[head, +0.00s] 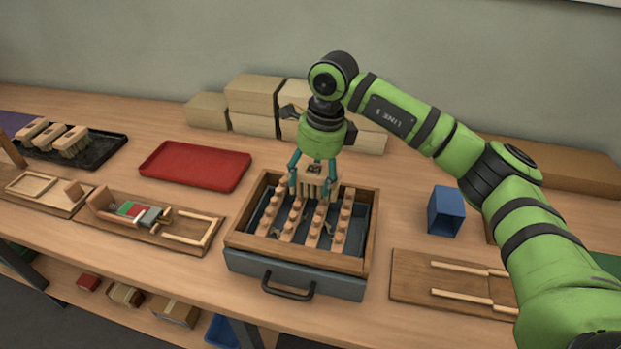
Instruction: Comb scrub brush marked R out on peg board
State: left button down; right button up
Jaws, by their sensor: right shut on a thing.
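My right gripper (315,178) points down and is shut on the scrub brush marked R (314,180). The brush has a pale wooden block with a dark mark on top and bristles facing down. It is at the back of the peg board (296,222), among or just above the wooden peg rows; I cannot tell whether the bristles touch the pegs. The peg rows sit in a wooden-framed box with a grey drawer front and a dark handle. My left gripper is not in view.
A black tray (103,150) with several brushes stands at the far left. A red tray (195,166) lies left of the peg board. Wooden fixtures (408,273) flank it on both sides. A blue bin (446,211) stands to the right, and pale boxes (252,95) are stacked behind.

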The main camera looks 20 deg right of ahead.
jog(key=shift+s+a, duration=0.6)
jog(key=shift+s, duration=0.25)
jog(key=shift+s+a, duration=0.55)
jog(key=shift+s, duration=0.25)
jog(key=shift+w+d+b, duration=0.5)
jog(key=shift+w+d, duration=0.1)
jog(key=shift+w, duration=0.25)
jog(key=shift+w+d+b, duration=0.45)
jog(key=shift+w+d, duration=0.1)
jog(key=shift+w, duration=0.25)
jog(key=shift+r+p, duration=2.1)
jog(key=shift+r, duration=0.9)
